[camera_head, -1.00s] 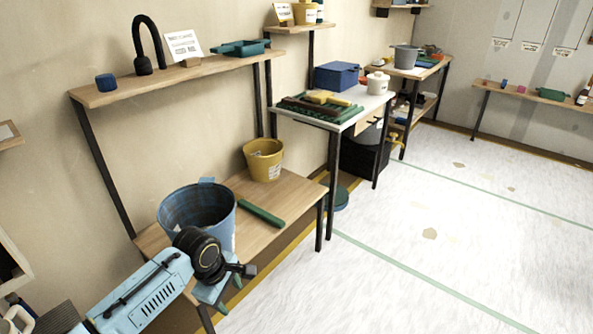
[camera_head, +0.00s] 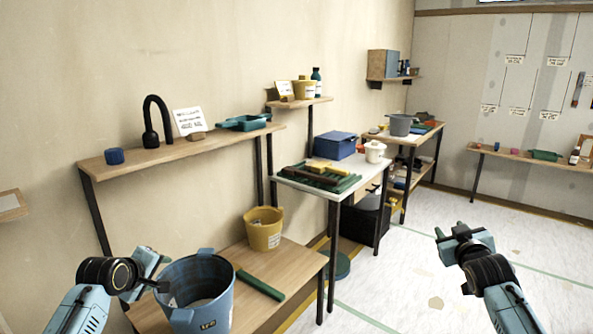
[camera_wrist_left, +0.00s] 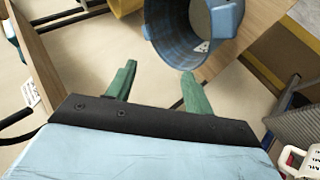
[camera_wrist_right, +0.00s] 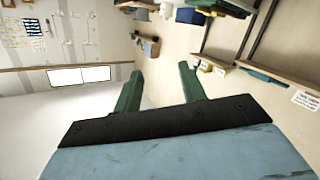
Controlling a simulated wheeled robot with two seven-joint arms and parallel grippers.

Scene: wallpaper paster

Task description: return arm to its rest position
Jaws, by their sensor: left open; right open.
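My left gripper (camera_head: 148,272) is at the lower left of the head view, beside the left rim of a blue bucket (camera_head: 215,300). Its green fingers (camera_wrist_left: 158,95) stand apart in the left wrist view with nothing between them. The bucket also shows in the left wrist view (camera_wrist_left: 168,35), beyond the fingers. My right gripper (camera_head: 452,240) is raised over the floor at the right, apart from all furniture. Its fingers (camera_wrist_right: 160,95) are spread and empty in the right wrist view.
The low wooden bench (camera_head: 265,272) holds the blue bucket, a yellow bucket (camera_head: 263,230) and a green bar (camera_head: 260,285). A wall shelf (camera_head: 180,152) runs above. A white-topped table (camera_head: 325,185) stands further back. The floor (camera_head: 390,290) at the right is open.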

